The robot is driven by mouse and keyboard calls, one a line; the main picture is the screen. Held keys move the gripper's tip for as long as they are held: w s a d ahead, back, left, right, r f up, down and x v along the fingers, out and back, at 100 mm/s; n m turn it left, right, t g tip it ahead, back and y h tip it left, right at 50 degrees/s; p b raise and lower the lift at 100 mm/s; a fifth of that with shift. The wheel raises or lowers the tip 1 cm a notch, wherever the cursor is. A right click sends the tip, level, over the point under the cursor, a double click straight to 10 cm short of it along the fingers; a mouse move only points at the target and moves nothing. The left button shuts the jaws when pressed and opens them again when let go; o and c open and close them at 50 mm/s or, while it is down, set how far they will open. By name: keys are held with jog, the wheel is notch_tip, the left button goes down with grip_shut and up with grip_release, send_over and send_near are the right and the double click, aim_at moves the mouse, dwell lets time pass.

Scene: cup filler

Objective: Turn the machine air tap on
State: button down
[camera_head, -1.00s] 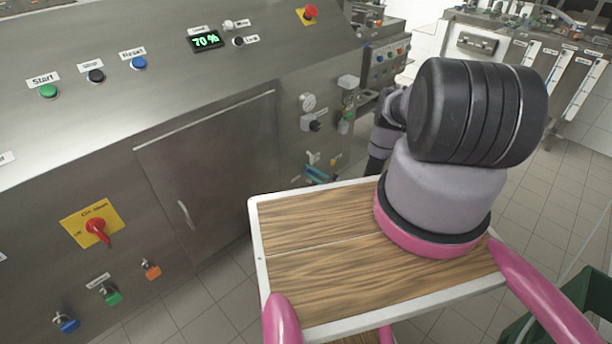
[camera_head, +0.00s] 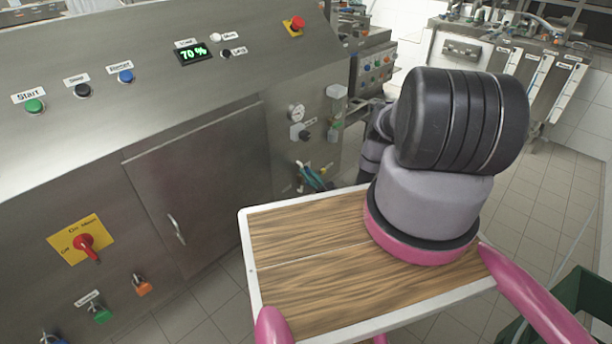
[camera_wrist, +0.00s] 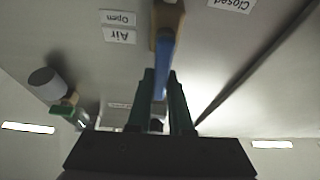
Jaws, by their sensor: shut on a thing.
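The air tap has a brass body (camera_wrist: 168,14) and a blue lever handle (camera_wrist: 163,62), seen at the top middle of the wrist view. The lever points down in that picture, toward my gripper. My gripper (camera_wrist: 161,78) has its two green fingers shut on the blue lever, one on each side. An "Air / Open" label (camera_wrist: 119,27) is left of the tap and a "Closed" label (camera_wrist: 231,4) is right of it, both upside down. In the head view my gripper (camera_head: 312,178) is small, at the machine's lower right panel; the tap is mostly hidden there.
A pressure gauge (camera_head: 296,112) and a black knob (camera_head: 304,134) sit above the tap area on the steel machine. A grey knob (camera_wrist: 46,82) shows left in the wrist view. A metal door (camera_head: 200,185) is to the left.

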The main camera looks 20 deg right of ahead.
jog(key=shift+d+m+h, duration=0.15)
jog(key=shift+m+h, duration=0.25)
jog(key=shift+m, duration=0.1)
jog(key=c, duration=0.8)
grip_release()
jog(key=shift+f, duration=0.1)
